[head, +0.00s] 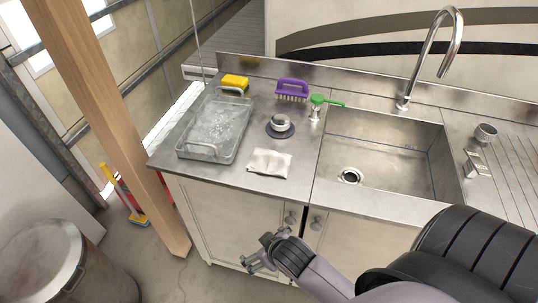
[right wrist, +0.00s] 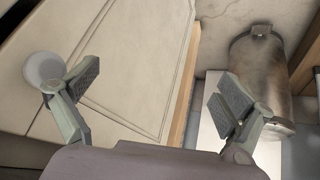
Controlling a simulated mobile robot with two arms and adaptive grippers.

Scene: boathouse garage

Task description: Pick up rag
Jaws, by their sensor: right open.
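The rag (head: 270,162) is a small white folded cloth. It lies flat near the front edge of the steel counter (head: 228,176), left of the sink. My right gripper (head: 258,253) is below the counter top, in front of the cabinet doors, apart from the rag. In the right wrist view my right gripper (right wrist: 158,92) has its two fingers wide apart with nothing between them. The rag does not show in that view. My left gripper is in neither view.
A wire-handled tray (head: 183,154), yellow sponge (head: 235,81), purple brush (head: 292,87), green-topped dispenser (head: 317,103) and round dark-based item (head: 280,125) surround the rag's area. The sink (head: 385,170) is right. A wooden post (head: 118,115) and metal bin (head: 45,262) stand left.

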